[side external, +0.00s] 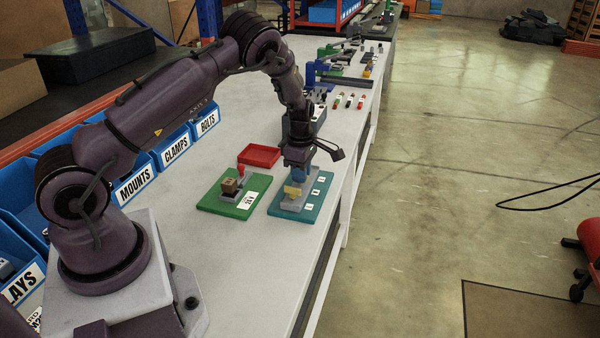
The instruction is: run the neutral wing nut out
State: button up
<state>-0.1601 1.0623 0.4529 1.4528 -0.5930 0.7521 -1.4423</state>
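My gripper (300,161) points down over the teal board (282,210), close above or at a blue part standing there. The fingertips are too small and dark to show whether they are apart or hold anything. The teal board carries a grey stepped block (297,199), a yellow piece (292,190) and several small white labels (317,192). I cannot pick out the neutral wing nut; it is too small or hidden by the gripper.
Left of the teal board is a green board (215,203) with a brown block (230,186) and an upright red piece (241,170). A red tray (259,155) lies behind. Blue bins (172,150) line the left. Small parts and fixtures stand farther back. The front bench is clear.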

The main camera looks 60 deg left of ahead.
jog(key=shift+o, duration=0.3)
jog(key=shift+s+d+f, duration=0.15)
jog(key=shift+f, duration=0.05)
jog(key=shift+r, duration=0.25)
notch_tip(320, 180, up, 12)
jog(key=shift+r, duration=0.2)
jog(key=s+d+r+m+t, duration=0.2)
jog(key=s+d+r+m, duration=0.7)
jog(key=m, duration=0.4)
jog(key=s+d+r+m+t, duration=0.3)
jog(key=s+d+r+m, duration=0.6)
jog(key=s+d+m, duration=0.3)
jog(key=shift+s+r+m, duration=0.15)
jog(key=shift+s+m, duration=0.45)
jog(key=shift+s, duration=0.5)
